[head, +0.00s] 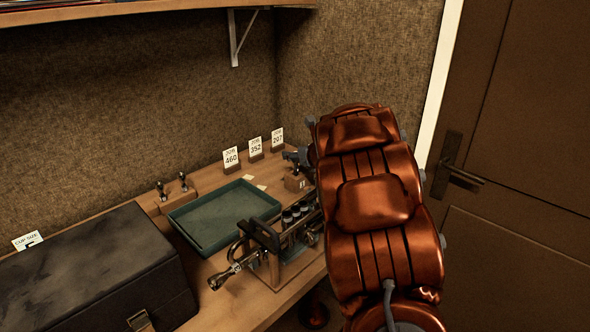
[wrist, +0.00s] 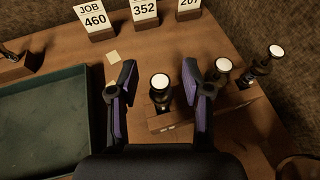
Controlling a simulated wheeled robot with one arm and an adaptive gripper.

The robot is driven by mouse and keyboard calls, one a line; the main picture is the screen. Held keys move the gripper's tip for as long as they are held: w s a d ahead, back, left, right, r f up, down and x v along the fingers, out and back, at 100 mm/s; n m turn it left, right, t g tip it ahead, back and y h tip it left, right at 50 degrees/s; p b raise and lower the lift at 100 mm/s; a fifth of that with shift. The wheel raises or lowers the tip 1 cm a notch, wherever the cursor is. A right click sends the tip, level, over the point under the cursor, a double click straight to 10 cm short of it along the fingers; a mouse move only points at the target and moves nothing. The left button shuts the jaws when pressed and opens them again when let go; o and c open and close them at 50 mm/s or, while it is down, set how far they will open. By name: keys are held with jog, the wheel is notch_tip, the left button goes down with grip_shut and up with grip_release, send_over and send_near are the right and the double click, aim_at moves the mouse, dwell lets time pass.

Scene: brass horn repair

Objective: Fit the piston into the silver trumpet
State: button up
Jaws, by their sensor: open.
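Several dark pistons with white round tops stand in a wooden block (wrist: 180,117) in the wrist view. The nearest piston (wrist: 160,92) is between the fingers of my gripper (wrist: 159,72), which is open with a gap on both sides. Another piston (wrist: 222,70) is just right of the right finger, and a third piston (wrist: 272,56) is farther right. In the head view my gripper (head: 297,157) is over the block (head: 297,184), partly hidden by my arm. The trumpet (head: 294,213) lies in a holder on the bench, its right end hidden by my arm.
A green tray (head: 183,217) lies left of the trumpet, with a small block of two upright parts (head: 174,190) behind it. A dark case (head: 90,275) fills the bench's left. Job cards (head: 255,147) stand along the back. A shelf (head: 150,8) hangs above.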

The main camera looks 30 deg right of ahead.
grip_shut()
dwell(0.4)
